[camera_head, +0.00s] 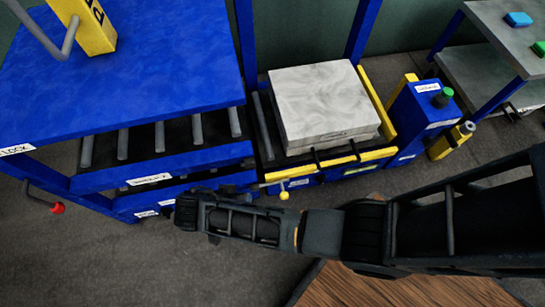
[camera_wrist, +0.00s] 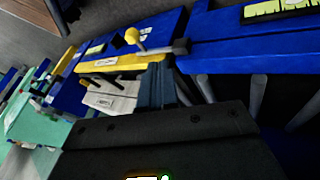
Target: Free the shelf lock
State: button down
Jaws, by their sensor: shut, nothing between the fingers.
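A short grey lever with a yellow ball knob (camera_head: 284,190) sits on the front of the blue frame, at the near left corner of the yellow-edged shelf (camera_head: 345,163). The knob also shows in the wrist view (camera_wrist: 132,36), with its grey bar running right. My gripper (camera_wrist: 158,72) is shut and empty. In the wrist view its fingertips appear just below the bar; I cannot tell whether they touch. In the head view my arm ends left of the knob, and the fingers cannot be made out there. A label ending in "LOCK" (camera_head: 17,149) is on the blue table's edge.
A pale stone-like block (camera_head: 318,98) rests on the shelf. Blue roller racks (camera_head: 160,150) stand left, with a red-knobbed handle (camera_head: 57,208) beside them. A blue control box (camera_head: 421,110) with a green button stands right.

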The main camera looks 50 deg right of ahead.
aim_at(285, 194)
jog(key=s+d+f+b, duration=0.3)
jog(key=d+f+b, duration=0.1)
jog(key=d+f, duration=0.4)
jog(key=shift+s+f, duration=0.35)
jog(key=shift+f, duration=0.2)
jog(key=shift+d, duration=0.15)
jog(key=s+d+p, duration=0.1)
jog(key=s+d, duration=0.1)
jog(key=d, duration=0.1)
jog(key=shift+s+d+r+p, duration=0.15)
jog(key=shift+s+p, duration=0.1)
jog(key=shift+p, duration=0.1)
jog(key=shift+s+d+f, duration=0.2)
jog(key=shift+s+d, duration=0.15)
jog(key=shift+d, duration=0.1)
